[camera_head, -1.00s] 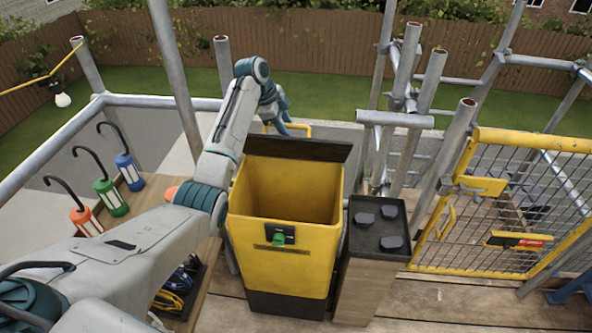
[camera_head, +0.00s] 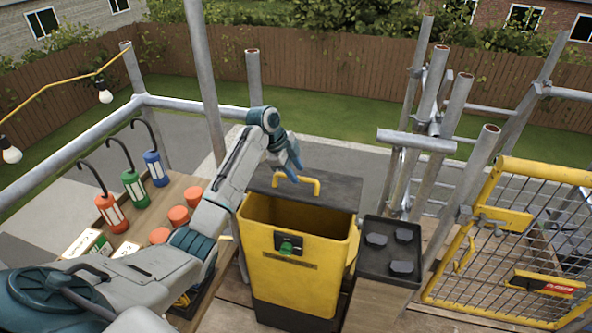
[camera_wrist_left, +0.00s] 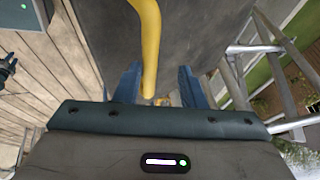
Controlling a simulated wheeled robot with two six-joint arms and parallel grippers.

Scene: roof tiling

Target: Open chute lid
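The yellow chute (camera_head: 285,275) stands at the centre with its opening partly exposed. Its dark lid (camera_head: 335,189) is raised at the back of the opening, with its outer face and yellow handle (camera_head: 312,181) showing. In the left wrist view, the handle (camera_wrist_left: 151,45) runs between the blue fingers of my left gripper (camera_wrist_left: 160,90), nearer the left one. A gap shows beside it, so the fingers look open around the handle. My right gripper is not in view.
A dark tray (camera_head: 388,272) with several dark pieces stands right of the chute. A yellow mesh gate (camera_head: 510,235) and scaffold poles are farther right. Red, green (camera_head: 135,190) and blue lanterns and orange pots (camera_head: 179,214) are on the left bench.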

